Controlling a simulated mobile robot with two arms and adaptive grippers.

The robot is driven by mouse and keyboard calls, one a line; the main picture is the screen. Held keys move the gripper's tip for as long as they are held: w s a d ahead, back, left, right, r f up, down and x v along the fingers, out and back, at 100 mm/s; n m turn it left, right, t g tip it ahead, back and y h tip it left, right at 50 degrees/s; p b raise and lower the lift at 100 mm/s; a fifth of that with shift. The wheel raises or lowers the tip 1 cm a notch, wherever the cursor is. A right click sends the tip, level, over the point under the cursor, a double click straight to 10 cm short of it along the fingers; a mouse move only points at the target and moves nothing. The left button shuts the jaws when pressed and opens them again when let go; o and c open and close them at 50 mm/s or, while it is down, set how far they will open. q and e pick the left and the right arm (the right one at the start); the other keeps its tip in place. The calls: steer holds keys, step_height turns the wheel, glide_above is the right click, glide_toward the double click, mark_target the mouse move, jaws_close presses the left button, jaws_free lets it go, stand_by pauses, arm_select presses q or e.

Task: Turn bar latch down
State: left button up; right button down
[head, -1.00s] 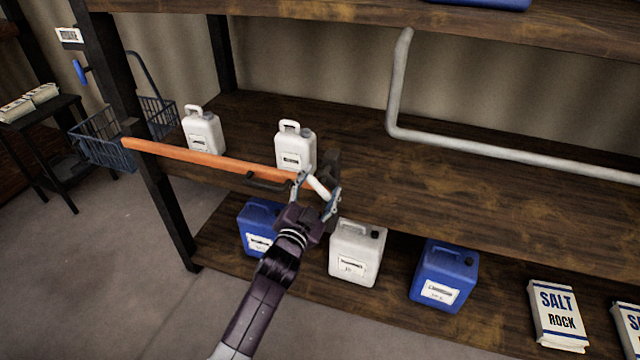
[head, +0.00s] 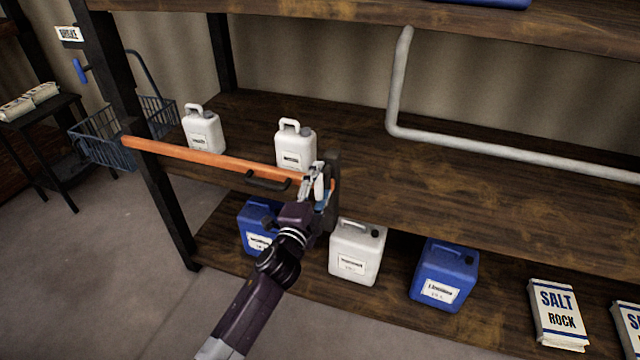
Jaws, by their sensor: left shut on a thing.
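The orange bar (head: 215,160) runs along the front of the middle shelf, with a small dark handle (head: 266,182) under it. At its right end is a dark bracket (head: 334,168). The pale bar latch (head: 319,187) is beside this bracket and stands nearly upright in the picture. My left gripper (head: 316,186) is shut on the bar latch, and its fingers hide part of it. My right gripper is not in view.
Two white jugs (head: 202,130) (head: 295,148) stand on the shelf behind the bar. Below are blue canisters (head: 445,275), a white canister (head: 356,252) and salt bags (head: 557,314). A grey pipe (head: 480,146) runs along the back right. A wire basket (head: 105,135) hangs at left.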

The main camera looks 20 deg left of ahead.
arm_select(q)
steer(key=shift+m, duration=0.3)
steer(key=o, duration=1.2)
steer(key=shift+c, duration=0.2)
steer(key=s, duration=1.2)
steer(key=shift+a, duration=0.2)
steer(key=shift+f, duration=0.1)
